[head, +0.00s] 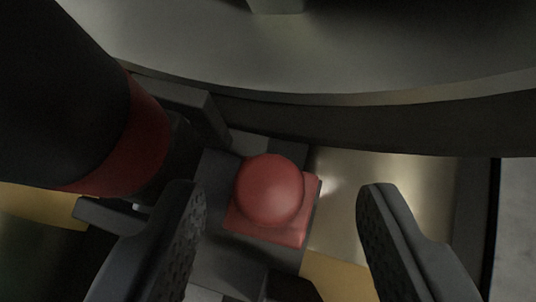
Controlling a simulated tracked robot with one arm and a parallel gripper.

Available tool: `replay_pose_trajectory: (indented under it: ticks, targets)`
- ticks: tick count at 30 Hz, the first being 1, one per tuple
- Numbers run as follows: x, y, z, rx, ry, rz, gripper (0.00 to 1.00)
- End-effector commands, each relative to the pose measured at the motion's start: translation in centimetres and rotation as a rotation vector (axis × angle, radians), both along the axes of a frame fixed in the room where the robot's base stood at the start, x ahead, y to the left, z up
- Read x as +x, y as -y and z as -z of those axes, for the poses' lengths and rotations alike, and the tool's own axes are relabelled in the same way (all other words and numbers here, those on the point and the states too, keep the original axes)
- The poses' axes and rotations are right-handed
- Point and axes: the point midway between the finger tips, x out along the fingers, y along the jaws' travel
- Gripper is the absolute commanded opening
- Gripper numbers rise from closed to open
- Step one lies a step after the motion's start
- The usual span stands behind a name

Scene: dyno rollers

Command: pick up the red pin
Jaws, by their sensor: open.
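The red pin (269,192) shows from above as a round red knob on a square red base (285,235). It sits on a dark grey block between my fingertips in the picture. My gripper (285,205) is open, with one dark ridged finger to the left of the pin and the other to the right. The left finger appears closer to the pin than the right one. Neither finger appears to touch it. The pin's lower part is hidden under the knob and base.
A large grey curved rim (330,55) spans the top. A dark cylinder with a red band (140,145) stands close at the left. Dark blocks lie around the pin. A pale shiny surface (385,195) lies to the right, with yellow patches (340,278) below. Grey floor (518,230) shows at the far right.

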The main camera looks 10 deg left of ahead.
Motion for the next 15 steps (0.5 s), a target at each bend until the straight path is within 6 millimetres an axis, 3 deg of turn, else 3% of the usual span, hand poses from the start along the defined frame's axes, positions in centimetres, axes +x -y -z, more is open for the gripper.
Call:
replay_pose_trajectory:
  ticks: [9,15]
  targets:
    - [3.0,-0.6,2.9,-0.002,0.003,-0.004,0.48]
    - [3.5,-0.6,3.5,0.001,-0.002,-0.002,0.48]
